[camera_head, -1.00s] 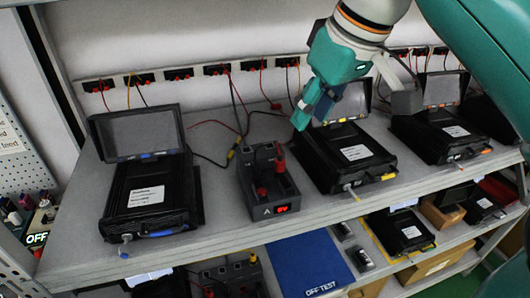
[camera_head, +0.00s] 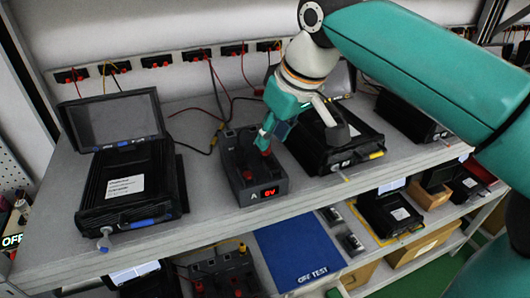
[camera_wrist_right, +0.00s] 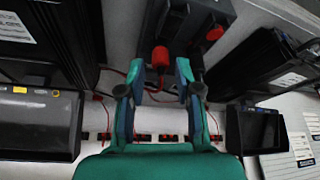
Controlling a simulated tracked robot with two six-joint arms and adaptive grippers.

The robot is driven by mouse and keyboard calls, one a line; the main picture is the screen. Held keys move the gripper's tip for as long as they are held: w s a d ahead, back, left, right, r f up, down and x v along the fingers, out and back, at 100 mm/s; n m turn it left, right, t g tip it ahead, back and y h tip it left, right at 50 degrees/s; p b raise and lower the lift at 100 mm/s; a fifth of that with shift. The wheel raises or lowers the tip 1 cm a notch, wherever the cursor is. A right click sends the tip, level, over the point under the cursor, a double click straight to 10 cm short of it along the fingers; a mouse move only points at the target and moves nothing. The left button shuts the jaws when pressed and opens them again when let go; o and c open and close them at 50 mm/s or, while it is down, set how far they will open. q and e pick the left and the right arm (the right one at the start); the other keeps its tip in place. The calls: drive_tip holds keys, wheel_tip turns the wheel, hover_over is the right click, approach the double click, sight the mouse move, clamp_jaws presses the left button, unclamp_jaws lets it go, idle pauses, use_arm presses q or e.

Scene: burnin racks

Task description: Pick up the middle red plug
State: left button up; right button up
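A dark box (camera_head: 240,150) with a lit red display stands on the upper shelf. One red plug (camera_head: 266,151) sits on its right side, partly behind my right gripper (camera_head: 264,138). Another red plug (camera_head: 247,175) stands nearer its front left. In the right wrist view, my right gripper (camera_wrist_right: 159,72) is open. The near red plug (camera_wrist_right: 160,57) shows between its fingertips, with a gap on both sides. Whether it lies at fingertip depth is unclear. The front red plug (camera_wrist_right: 214,33) is outside the fingers to the right. My left gripper is not in view.
A black unit with a raised screen (camera_head: 125,185) stands left of the box. Another black unit (camera_head: 350,140) stands close on its right. Wall sockets (camera_head: 157,62) with red and black cables run behind. A blue mat (camera_head: 298,250) lies on the lower shelf.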

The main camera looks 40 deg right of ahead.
sight(265, 155)
drive_tip(key=x, duration=0.4)
drive_tip(key=shift+w+f, duration=0.1)
drive_tip(key=shift+f, duration=0.05)
drive_tip(key=shift+c, duration=0.2)
clamp_jaws()
